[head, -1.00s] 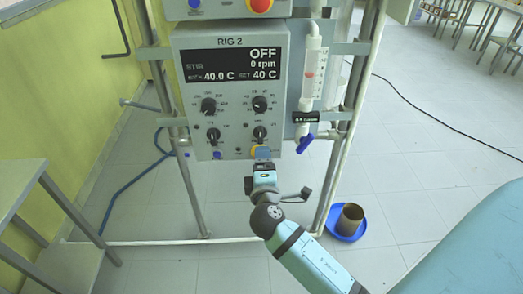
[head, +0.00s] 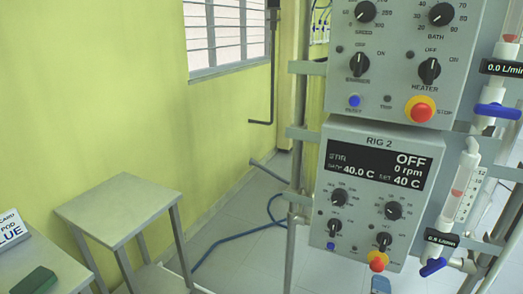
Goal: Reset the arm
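Only a small blue-grey tip of my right arm's gripper (head: 380,286) shows at the bottom edge of the head view. It is just below the red stop button with the yellow collar (head: 378,262) on the RIG 2 control box (head: 345,225). Whether its fingers are open or shut is hidden, and I cannot tell whether it touches anything. The rest of that arm is out of frame. My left gripper is not in view. The display (head: 377,168) reads OFF, 0 rpm, 40.0 C and SET 40 C.
A second control box (head: 385,75) with knobs and a stop button (head: 420,110) is above. Glass flow meters with blue valves (head: 433,267) stand at the right. A grey side table (head: 118,200) and a white card sign (head: 8,238) are at the left. Floor between is mostly clear.

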